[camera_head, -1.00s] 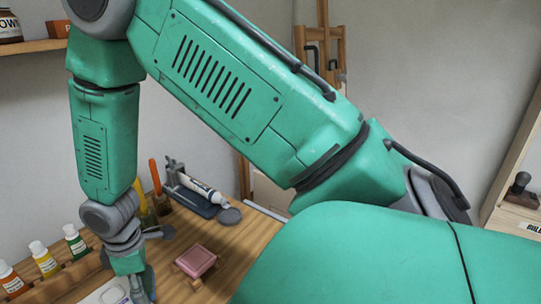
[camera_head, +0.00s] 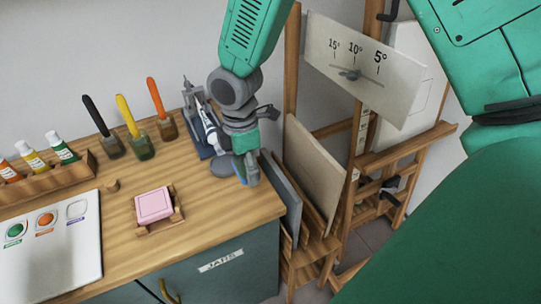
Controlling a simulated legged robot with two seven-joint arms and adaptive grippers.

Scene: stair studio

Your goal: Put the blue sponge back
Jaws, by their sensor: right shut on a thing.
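My right gripper (camera_head: 247,175) hangs down over the right end of the wooden table, in front of the easel. It is shut on the blue sponge (camera_head: 239,172). Only a small blue strip of the sponge shows; the fingers hide the rest. A pink block (camera_head: 154,204), perhaps another sponge, sits on a small wooden holder (camera_head: 175,219) to the left of the gripper. My left gripper is not in view.
A grey stand with a paint tube (camera_head: 207,130) is close left of the gripper. An easel (camera_head: 350,130) and boards (camera_head: 312,170) stand right of the table edge.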

